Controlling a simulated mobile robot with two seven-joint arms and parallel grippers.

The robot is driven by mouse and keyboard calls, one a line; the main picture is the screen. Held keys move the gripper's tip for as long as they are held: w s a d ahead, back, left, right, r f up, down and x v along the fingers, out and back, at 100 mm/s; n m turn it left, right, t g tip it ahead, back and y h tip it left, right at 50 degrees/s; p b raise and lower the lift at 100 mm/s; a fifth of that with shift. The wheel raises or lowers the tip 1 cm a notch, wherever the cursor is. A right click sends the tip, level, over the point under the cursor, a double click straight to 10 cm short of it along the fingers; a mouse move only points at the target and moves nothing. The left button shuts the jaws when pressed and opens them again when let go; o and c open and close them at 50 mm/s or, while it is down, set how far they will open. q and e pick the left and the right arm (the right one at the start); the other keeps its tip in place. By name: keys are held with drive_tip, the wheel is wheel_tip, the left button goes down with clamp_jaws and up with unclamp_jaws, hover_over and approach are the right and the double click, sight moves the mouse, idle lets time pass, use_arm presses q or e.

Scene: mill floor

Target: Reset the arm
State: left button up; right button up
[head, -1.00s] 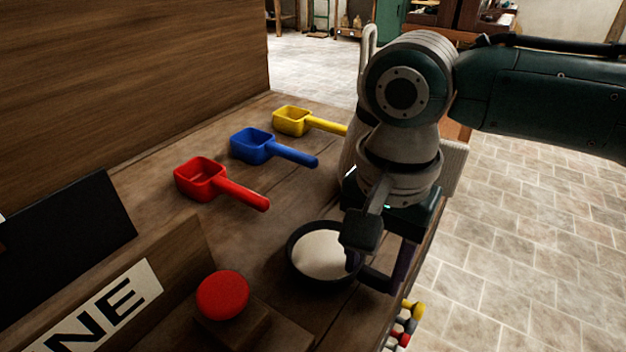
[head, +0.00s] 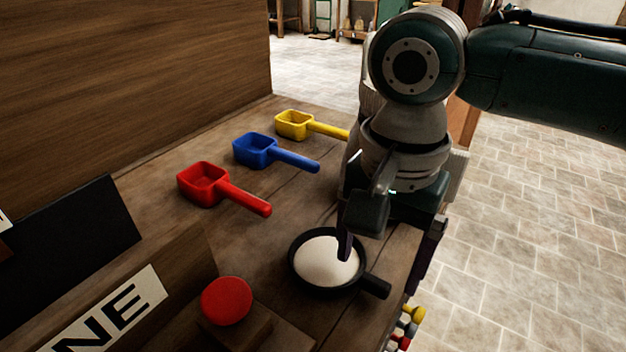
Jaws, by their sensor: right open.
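My right gripper (head: 385,255) is open above the right side of the table. One finger hangs over the right part of a black pan (head: 300,283) filled with white material, and the other is to the right of the pan. The pan's short black handle (head: 375,286) shows below the gripper, with nothing gripping it. My right arm comes in from the upper right. My left gripper is not in view.
Red (head: 205,187), blue (head: 255,149) and yellow (head: 294,125) scoops lie on the wooden table (head: 255,240). A red button (head: 227,300) stands at the front by a lettered sign (head: 105,312). A wooden wall (head: 130,75) bounds the left. Tiled floor (head: 530,230) lies right.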

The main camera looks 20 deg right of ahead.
wheel_tip(320, 180, up, 7)
drive_tip(key=p, duration=0.2)
drive_tip(key=s+a+r+n+t+y+p, duration=0.25)
drive_tip(key=s+a+r+n+p, duration=0.25)
drive_tip(key=s+a+n+p, duration=0.25)
drive_tip(key=s+d+r+n+t+h+p, duration=0.1)
drive_tip(key=s+d+r+n+p, duration=0.15)
drive_tip(key=s+d, duration=0.25)
drive_tip(key=s+d+r+n+h+p, duration=0.2)
drive_tip(key=s+d+r+p, duration=0.15)
drive_tip(key=d, duration=0.25)
wheel_tip(320, 180, up, 37)
drive_tip(key=p, duration=3.7)
drive_tip(key=shift+a+y+p, duration=0.35)
drive_tip(key=shift+a, duration=0.1)
